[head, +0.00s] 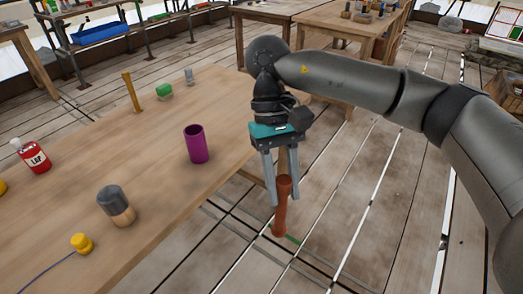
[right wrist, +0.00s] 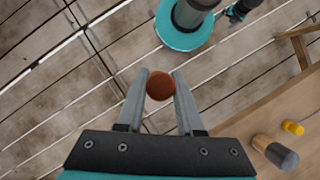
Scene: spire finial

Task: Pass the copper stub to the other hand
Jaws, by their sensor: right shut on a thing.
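The copper stub (head: 280,215) is a reddish-brown rod, upright or slightly tilted, with its lower end below my fingertips. My right gripper (head: 283,190) is shut on it, with one finger on each side, and holds it over the floor beyond the right edge of the wooden table. In the right wrist view the stub (right wrist: 160,86) shows end-on as a round brown disc between the tips of my right gripper (right wrist: 160,88). My left gripper is not seen in either view.
The plank floor (head: 375,215) right of the table is mostly clear.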

